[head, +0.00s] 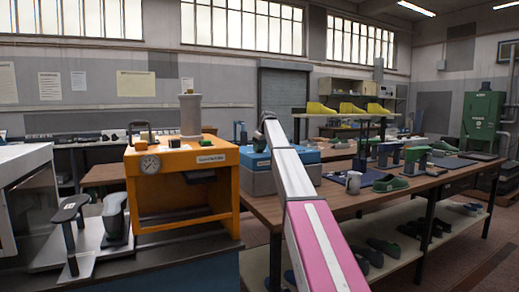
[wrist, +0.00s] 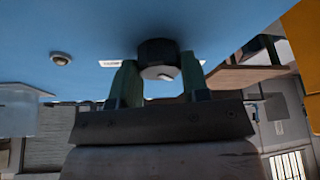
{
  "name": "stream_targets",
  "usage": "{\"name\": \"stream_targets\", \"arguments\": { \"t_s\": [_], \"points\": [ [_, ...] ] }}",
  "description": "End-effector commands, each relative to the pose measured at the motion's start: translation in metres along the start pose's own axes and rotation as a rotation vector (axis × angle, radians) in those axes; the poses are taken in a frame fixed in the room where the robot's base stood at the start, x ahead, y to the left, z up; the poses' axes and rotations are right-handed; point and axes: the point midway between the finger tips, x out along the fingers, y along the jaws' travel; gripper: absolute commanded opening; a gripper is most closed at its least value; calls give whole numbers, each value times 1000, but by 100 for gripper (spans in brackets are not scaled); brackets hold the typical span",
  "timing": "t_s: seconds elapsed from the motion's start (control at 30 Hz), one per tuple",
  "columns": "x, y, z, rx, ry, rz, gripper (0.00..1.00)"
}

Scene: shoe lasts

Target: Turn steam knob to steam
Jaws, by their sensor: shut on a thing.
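The steam knob (wrist: 156,50) is a short dark cylinder with a pale end face, set on a blue panel (wrist: 230,25) in the wrist view. My gripper (wrist: 159,66) has its two green fingers on either side of the knob and is shut on it. A white label strip (wrist: 110,63) sits on the panel beside the knob, partly behind a finger; its text and the knob's pointer cannot be read. In the head view my arm reaches to the blue-topped grey machine (head: 310,157); the knob and fingers are hidden there.
A small round fitting (wrist: 61,58) is on the blue panel. An orange machine (head: 185,165) with a gauge (head: 150,164) stands close at left.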

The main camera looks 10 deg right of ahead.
Motion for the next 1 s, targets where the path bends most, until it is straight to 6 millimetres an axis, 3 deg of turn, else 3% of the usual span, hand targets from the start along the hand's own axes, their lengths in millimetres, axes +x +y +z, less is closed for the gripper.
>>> {"name": "stream_targets", "arguments": {
  "t_s": [0.37,1.0],
  "points": [
    [0,-1,0,114,0,48,19],
    [0,-2,-1,651,1,271,19]
  ]
}}
